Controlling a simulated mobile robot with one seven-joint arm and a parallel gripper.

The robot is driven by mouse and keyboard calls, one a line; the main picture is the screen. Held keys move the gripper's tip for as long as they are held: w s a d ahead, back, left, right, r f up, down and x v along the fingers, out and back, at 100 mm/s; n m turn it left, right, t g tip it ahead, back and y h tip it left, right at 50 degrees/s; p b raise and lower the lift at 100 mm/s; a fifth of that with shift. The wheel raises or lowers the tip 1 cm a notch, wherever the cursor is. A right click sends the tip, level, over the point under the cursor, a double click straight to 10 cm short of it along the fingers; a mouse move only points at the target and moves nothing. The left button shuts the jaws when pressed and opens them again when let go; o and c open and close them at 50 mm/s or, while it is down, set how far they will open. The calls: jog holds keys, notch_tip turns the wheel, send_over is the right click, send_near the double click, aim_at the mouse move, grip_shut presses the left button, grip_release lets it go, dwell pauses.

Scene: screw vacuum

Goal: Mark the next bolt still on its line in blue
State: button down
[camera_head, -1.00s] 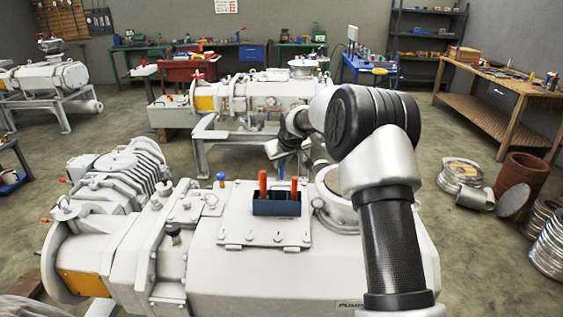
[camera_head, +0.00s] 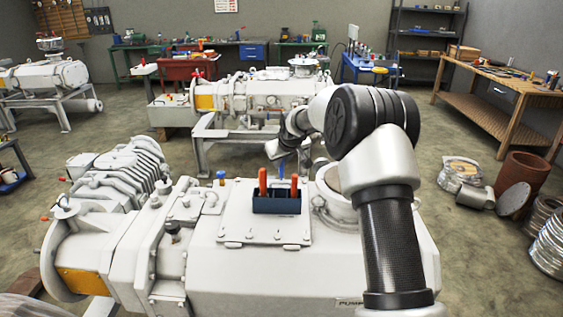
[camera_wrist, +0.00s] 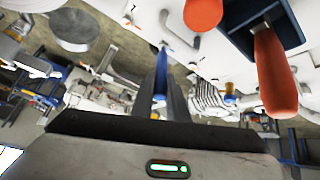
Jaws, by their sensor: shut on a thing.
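My gripper (camera_head: 287,150) is shut on a blue marker (camera_wrist: 162,72), which shows between the two dark fingers in the wrist view. In the head view the blue marker (camera_head: 281,171) hangs below the gripper, just behind a dark blue holder (camera_head: 276,204); its lower end is hard to make out. Two orange-red markers stand upright in the holder, a left one (camera_head: 263,181) and a right one (camera_head: 294,184). The holder sits on a pale cover plate (camera_head: 240,222) of the near pump. Bolts (camera_head: 277,236) line the plate's edge; any lines on them are too small to read.
The near pump (camera_head: 320,270) fills the foreground, with a round flanged port (camera_head: 335,185) right of the plate. A second pump (camera_head: 265,95) stands behind. Metal parts (camera_head: 462,175) lie on the floor at right. My arm covers the pump's right part.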

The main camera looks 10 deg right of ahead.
jog(key=shift+r+p, duration=1.75)
jog(key=shift+r, duration=1.25)
